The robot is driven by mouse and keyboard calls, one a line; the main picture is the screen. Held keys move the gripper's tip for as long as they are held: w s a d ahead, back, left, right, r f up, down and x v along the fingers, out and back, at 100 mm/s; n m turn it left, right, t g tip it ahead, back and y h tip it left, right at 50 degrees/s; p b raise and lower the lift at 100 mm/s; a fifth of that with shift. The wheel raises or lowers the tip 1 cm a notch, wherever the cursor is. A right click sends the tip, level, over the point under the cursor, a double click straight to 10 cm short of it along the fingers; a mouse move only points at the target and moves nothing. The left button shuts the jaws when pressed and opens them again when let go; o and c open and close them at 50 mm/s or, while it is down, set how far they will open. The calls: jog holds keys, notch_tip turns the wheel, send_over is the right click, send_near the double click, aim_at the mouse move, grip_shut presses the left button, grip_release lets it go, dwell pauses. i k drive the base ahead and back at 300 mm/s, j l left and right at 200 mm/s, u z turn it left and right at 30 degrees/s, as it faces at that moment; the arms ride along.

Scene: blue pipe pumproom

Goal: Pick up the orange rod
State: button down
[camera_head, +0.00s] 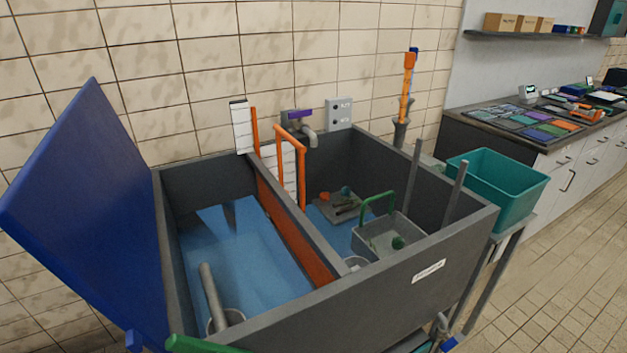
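An orange rod-like tool (406,88) with a wider top stands upright in a dark holder (400,132) at the back right corner of the grey tank (378,298). A blue piece shows behind its top. An orange bent bar (302,175) hooks over near the tank's middle divider, and a thin orange upright strip (254,130) stands by the back wall. I cannot tell for sure which of these is the orange rod. My gripper is not in view.
A blue lid (88,205) stands raised at left. The tank holds blue water (240,262), a grey pipe (211,292) and a basket with a green handle (378,206). A teal bin (505,190) stands at right; tiled floor (560,270) is clear there.

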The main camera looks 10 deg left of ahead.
aim_at(410, 57)
jog(key=i+l+u, duration=0.1)
jog(key=u, duration=0.2)
jog(key=l+u, duration=0.25)
jog(key=i+l+u, duration=0.15)
jog(key=l, duration=0.2)
jog(key=i+l+u, duration=0.15)
jog(key=l, duration=0.25)
jog(key=i+l+u, duration=0.1)
jog(key=l, duration=0.25)
jog(key=i+l+u, duration=0.15)
jog(key=l, duration=0.25)
jog(key=k, duration=0.05)
